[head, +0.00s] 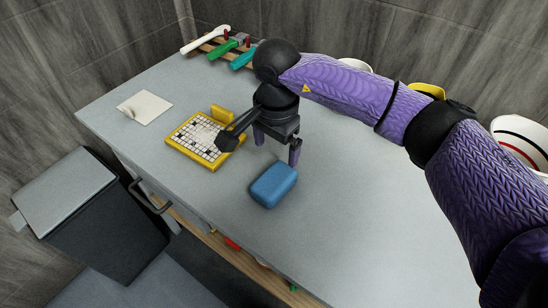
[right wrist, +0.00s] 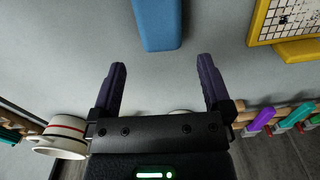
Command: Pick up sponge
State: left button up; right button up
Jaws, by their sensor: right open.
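The blue sponge (head: 273,185) lies on the grey counter, near its front edge in the head view. It also shows at the top of the right wrist view (right wrist: 157,22), ahead of the fingertips and roughly between their lines. My right gripper (head: 277,148) hangs above the counter just behind the sponge. Its two fingers are apart with nothing between them, as the right wrist view (right wrist: 162,75) shows. The gripper and sponge look apart. My left gripper is not in view.
A yellow-framed mosaic panel (head: 176,142) lies left of the sponge. A white cloth or paper (head: 145,107) lies farther left. A rack with colored-handled tools (head: 222,45) stands at the back. Bowls (head: 522,140) stand at the right. A lidded bin (head: 65,190) stands on the floor.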

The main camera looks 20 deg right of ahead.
aim_at(275, 178)
jog(key=f, duration=0.3)
jog(key=f+b, duration=0.1)
jog(key=f, duration=0.6)
jog(key=shift+s+a+b, duration=0.25)
jog(key=shift+b, duration=0.1)
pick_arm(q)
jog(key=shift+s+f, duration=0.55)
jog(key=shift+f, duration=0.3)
pick_arm(e)
jog(key=shift+r, duration=0.1)
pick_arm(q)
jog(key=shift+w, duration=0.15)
pick_arm(e)
jog(key=c, duration=0.9)
